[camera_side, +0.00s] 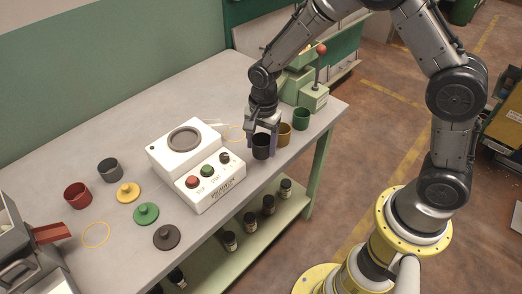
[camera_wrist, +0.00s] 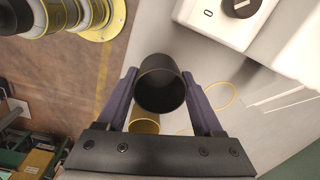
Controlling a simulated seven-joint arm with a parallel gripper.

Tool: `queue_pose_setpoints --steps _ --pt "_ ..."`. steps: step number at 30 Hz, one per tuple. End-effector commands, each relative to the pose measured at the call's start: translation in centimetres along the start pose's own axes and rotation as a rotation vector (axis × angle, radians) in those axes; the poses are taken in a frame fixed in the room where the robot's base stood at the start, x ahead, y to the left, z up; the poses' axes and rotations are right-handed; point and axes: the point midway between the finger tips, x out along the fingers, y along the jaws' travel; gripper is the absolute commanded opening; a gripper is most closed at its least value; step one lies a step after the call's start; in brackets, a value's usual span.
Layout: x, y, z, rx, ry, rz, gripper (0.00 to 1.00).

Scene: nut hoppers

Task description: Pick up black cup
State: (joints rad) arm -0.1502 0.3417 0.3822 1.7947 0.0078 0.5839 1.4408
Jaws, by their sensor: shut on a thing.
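The black cup (camera_side: 262,147) stands near the table's front edge, right of the white machine. It also shows in the wrist view (camera_wrist: 162,88), its open mouth facing the camera. My gripper (camera_side: 262,141) is over it with a finger on either side. In the wrist view my gripper (camera_wrist: 160,95) is shut on the cup, its purple fingers against the cup's sides. I cannot tell whether the cup's base touches the table.
A yellow cup (camera_side: 284,134) is close to the right of the black cup, and a green cup (camera_side: 301,119) is beyond it. The white machine (camera_side: 196,161) with buttons stands left. A grey cup (camera_side: 110,169), a red cup (camera_side: 77,195) and lids lie farther left.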

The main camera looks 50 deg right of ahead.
Motion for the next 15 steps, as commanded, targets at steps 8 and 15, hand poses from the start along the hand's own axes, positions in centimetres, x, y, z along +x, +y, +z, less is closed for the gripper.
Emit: queue_pose_setpoints --steps 8,15 --pt "-6.0 4.6 0.6 0.000 0.001 -0.004 0.06" --pt "-8.3 9.6 1.2 0.000 0.000 0.000 0.06"
